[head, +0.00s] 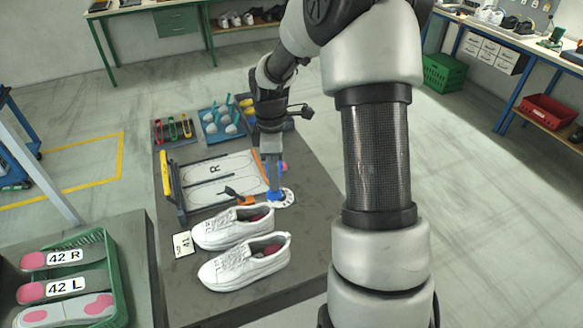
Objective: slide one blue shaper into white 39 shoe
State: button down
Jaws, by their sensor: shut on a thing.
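Two white lace-up shoes with reddish insides stand side by side in the head view, a rear one (228,231) and a front one (240,270), toes to the left. A card (183,244) beside them seems to read 41; I see no 39. Blue-handled shapers with pale ends (222,122) lie in a blue tray (206,139) at the back of the table. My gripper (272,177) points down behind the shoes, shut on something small. A blue piece (275,194) shows at its tips, over a white disc (287,197); its shape is partly hidden.
A board marked R (215,168) and an orange-and-black tool (239,196) lie left of my gripper. A tray of coloured tools (173,130) stands at the back left. A green crate (119,283) with parts marked 42 is at the front left. My arm covers the right side.

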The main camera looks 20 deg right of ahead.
jog(key=w+d+f+n+h+p, duration=0.1)
jog(key=w+d+f+n, duration=0.15)
jog(key=n, duration=0.75)
jog(key=w+d+f+n+h+p, duration=0.1)
jog(key=w+d+f+n+h, duration=0.2)
jog(key=n, duration=0.8)
jog(key=shift+a+f+h+b, duration=1.2)
jog(key=shift+a+f+b, duration=1.5)
jog(key=shift+a+b, duration=1.95)
jog(key=shift+w+d+f+t+y+p, duration=0.15)
jog(key=shift+f+y+p, duration=0.45)
jog(key=shift+f+y, duration=0.45)
jog(key=shift+d+f+t+y+p, duration=0.1)
jog(key=shift+d+f+y+p, duration=0.1)
jog(key=shift+f+y+p, duration=0.8)
jog(key=shift+w+d+f+t+y+p, duration=0.2)
jog(key=shift+f+y, duration=0.35)
jog(key=shift+f, duration=0.95)
